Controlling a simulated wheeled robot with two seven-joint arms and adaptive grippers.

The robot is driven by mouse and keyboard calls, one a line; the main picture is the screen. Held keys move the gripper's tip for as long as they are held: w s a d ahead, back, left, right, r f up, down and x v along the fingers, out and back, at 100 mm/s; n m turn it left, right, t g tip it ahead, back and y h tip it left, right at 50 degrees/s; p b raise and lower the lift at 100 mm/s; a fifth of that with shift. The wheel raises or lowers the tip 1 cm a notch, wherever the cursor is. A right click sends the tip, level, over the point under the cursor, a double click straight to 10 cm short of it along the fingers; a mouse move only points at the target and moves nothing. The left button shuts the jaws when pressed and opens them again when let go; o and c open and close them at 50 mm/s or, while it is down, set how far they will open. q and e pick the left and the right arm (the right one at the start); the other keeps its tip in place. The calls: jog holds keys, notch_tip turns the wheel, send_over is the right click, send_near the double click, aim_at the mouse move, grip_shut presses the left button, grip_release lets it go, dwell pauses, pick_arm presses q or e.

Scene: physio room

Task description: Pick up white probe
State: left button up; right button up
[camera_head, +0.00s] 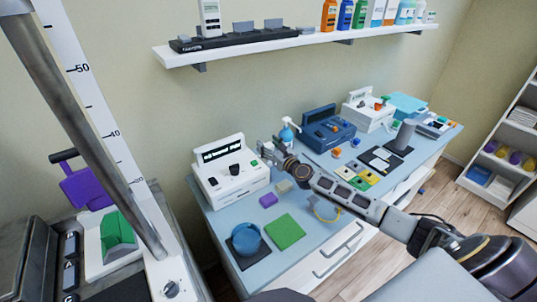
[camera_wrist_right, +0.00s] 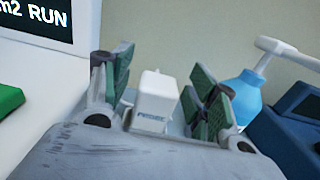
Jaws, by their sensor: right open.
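In the right wrist view, a white block-shaped piece with small dark lettering, which looks like the white probe (camera_wrist_right: 155,100), stands upright between my right gripper's fingers (camera_wrist_right: 162,90). The fingers are open, with gaps on both sides of it. Its lower part is hidden by the gripper body. In the head view my right gripper (camera_head: 275,154) is beside the right end of the white device with a display (camera_head: 230,172); I cannot make out the probe there. My left gripper is not in view.
A blue spray bottle (camera_head: 287,133) and a blue device (camera_head: 328,130) stand close to the gripper. A wall shelf (camera_head: 250,48) is above.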

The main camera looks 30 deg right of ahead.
dwell(0.5)
jog(key=c, duration=1.1)
jog(key=shift+r, duration=0.25)
